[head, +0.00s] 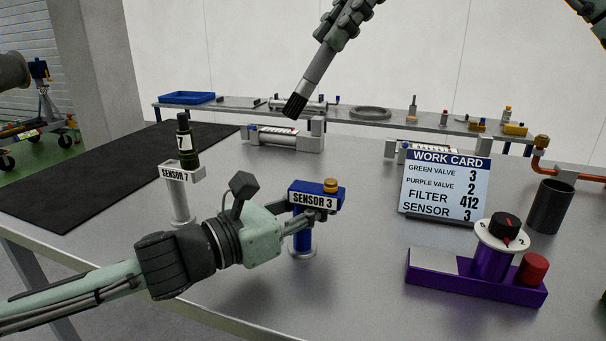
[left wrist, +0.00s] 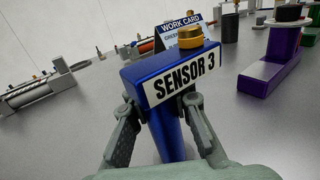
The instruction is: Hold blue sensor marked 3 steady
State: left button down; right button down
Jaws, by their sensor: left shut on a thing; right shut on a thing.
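The blue sensor (head: 325,190) labelled SENSOR 3 stands upright on a round-footed blue post, with a brass knob on top. My left gripper (head: 285,208) is shut on it from the left. In the left wrist view the same blue sensor (left wrist: 140,75) shows its label, with one finger on each side of the post just under the head. The exact contact is partly hidden. My right gripper (head: 345,22) is high at the top of the head view, partly cut off. It appears shut on a metal rod with a black tip (head: 295,105), apart from the blue sensor.
A dark sensor marked 7 (head: 187,145) stands on a SENSOR 7 post at left. The work card (head: 445,186) reads sensor 3. A purple valve block (head: 475,278) with a dial is at right. A black mat (head: 110,175) lies at left; bare table surrounds the blue sensor.

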pick_arm(q)
jog(key=c, duration=1.3)
grip_release()
